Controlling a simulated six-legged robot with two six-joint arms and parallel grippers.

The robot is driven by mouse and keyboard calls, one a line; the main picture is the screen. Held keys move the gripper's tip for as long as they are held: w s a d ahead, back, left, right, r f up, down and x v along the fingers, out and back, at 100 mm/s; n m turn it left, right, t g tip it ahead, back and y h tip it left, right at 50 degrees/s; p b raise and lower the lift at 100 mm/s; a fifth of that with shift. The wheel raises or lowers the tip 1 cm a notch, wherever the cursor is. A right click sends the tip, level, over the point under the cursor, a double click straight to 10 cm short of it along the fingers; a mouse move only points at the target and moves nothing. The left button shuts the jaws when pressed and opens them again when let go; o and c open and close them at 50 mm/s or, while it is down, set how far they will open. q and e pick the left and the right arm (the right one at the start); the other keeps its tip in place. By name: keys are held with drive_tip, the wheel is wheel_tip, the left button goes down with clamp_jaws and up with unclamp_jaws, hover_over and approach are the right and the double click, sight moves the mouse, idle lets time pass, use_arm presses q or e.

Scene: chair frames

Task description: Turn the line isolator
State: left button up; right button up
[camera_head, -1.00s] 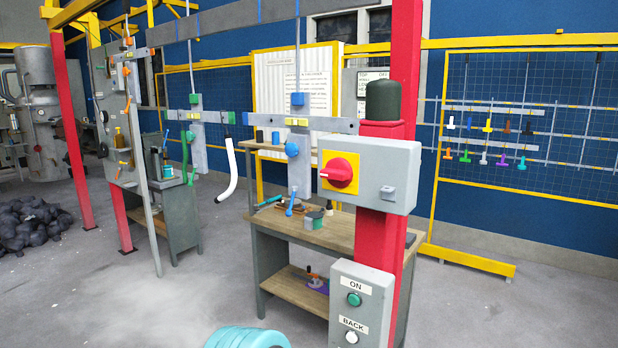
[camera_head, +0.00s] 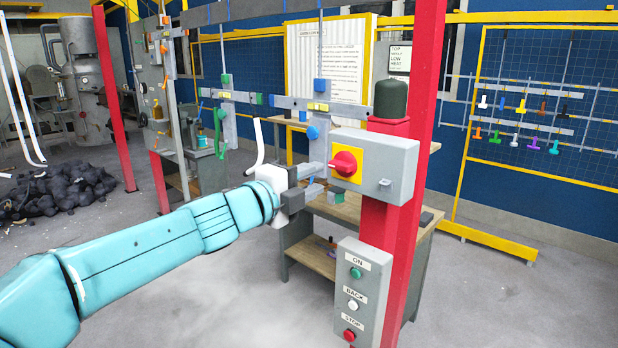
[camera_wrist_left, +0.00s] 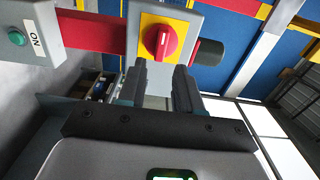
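The line isolator is a grey box (camera_head: 388,165) on a red post, with a red rotary knob (camera_head: 344,164) on a yellow square plate (camera_head: 347,150). In the left wrist view the red knob (camera_wrist_left: 159,41) is just beyond the fingertips. My left gripper (camera_head: 318,172) is just left of the knob in the head view and points at it. In the left wrist view the left gripper (camera_wrist_left: 160,85) has its two dark fingers apart with nothing between them. Whether the fingertips touch the knob cannot be told. My right gripper is not in view.
Below the isolator a grey button box (camera_head: 358,300) carries ON, BACK and STOP buttons. The red post (camera_head: 412,200) stands behind it. A wooden workbench (camera_head: 345,207) is behind my arm. Hanging frames (camera_head: 265,100) are at the left. The floor in front is clear.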

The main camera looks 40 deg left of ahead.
sight(337, 167)
use_arm(q)
drive_tip(key=w, duration=0.6)
drive_tip(key=shift+w+d, duration=0.1)
drive_tip(key=shift+d, duration=0.05)
drive_tip(key=shift+w+r+p, duration=0.1)
drive_tip(key=shift+w+p, duration=0.2)
drive_tip(key=shift+w, duration=0.35)
clamp_jaws()
drive_tip(key=m, duration=0.4)
drive_tip(key=shift+m, duration=0.4)
drive_tip(key=m, duration=1.3)
drive_tip(key=shift+o, duration=1.2)
unclamp_jaws()
